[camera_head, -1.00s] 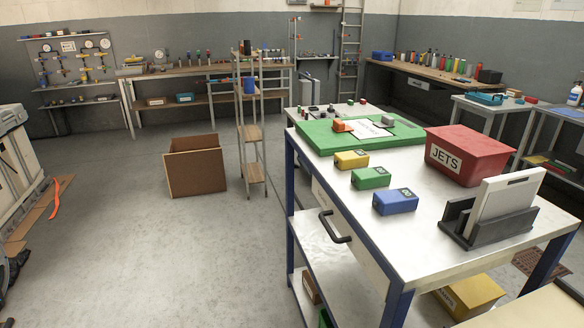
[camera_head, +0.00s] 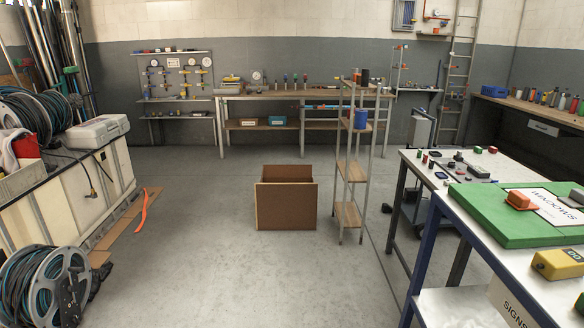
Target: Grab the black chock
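I cannot pick out a black chock for certain. A small dark object (camera_head: 386,208) lies on the floor right of the narrow shelf stand, too small to identify. Several small black items (camera_head: 478,169) lie on the white table at the right, among red and green ones. A dark item (camera_head: 365,77) stands on top of the narrow shelf stand. Neither of my grippers is in view.
An open brown box (camera_head: 287,205) stands on the floor beside the narrow shelf stand (camera_head: 350,167). Hose reels (camera_head: 48,285) are at left, near a cream cabinet (camera_head: 80,198). A table with a green board (camera_head: 490,215) is at right. The middle floor is clear.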

